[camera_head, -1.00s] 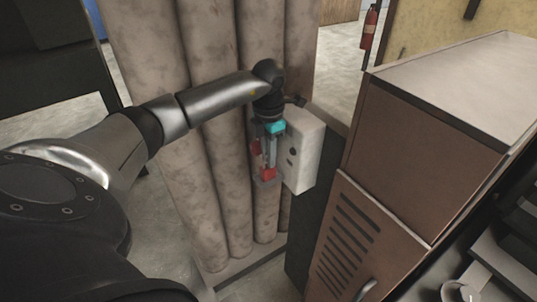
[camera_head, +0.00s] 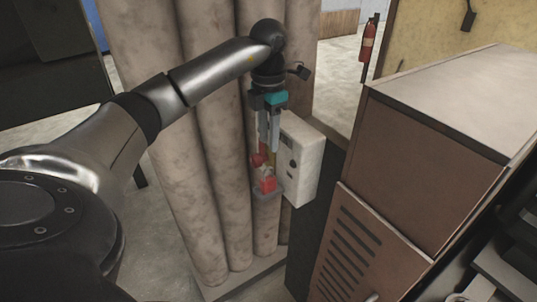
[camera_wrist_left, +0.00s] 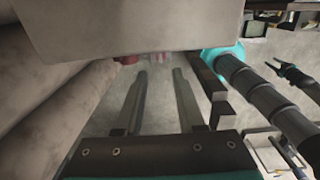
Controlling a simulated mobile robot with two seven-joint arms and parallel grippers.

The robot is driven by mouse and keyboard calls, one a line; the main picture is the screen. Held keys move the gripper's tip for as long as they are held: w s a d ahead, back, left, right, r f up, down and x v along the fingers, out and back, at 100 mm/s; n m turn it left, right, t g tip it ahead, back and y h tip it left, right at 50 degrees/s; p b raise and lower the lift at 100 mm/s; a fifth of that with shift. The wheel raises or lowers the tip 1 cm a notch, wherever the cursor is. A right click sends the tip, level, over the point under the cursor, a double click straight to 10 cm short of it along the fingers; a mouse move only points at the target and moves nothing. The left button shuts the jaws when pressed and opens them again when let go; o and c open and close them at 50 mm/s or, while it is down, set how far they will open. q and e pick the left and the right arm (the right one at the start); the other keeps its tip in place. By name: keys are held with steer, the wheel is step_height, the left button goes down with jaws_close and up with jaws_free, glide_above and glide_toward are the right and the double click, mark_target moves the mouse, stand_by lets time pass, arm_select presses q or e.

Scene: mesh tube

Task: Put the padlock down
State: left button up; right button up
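The red padlock (camera_head: 267,184) sits on a small grey ledge (camera_head: 268,194) beside the white box, with its shackle upward. My left gripper (camera_head: 268,146) points down just above the padlock. Its two fingers stand apart in the left wrist view (camera_wrist_left: 161,76), with no object clearly held between them. A small pinkish-red shape beyond the fingertips there may be the padlock, but is too small to tell.
A red round part (camera_head: 257,160) is left of the padlock; it also shows in the left wrist view (camera_wrist_left: 127,59). The white box (camera_head: 301,160) is close on the gripper's right. Tall grey tubes (camera_head: 217,150) stand behind and left. A brown cabinet (camera_head: 425,165) stands at right.

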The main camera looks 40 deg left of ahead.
arm_select(q)
steer(key=shift+r, duration=1.25)
stand_by(0.4)
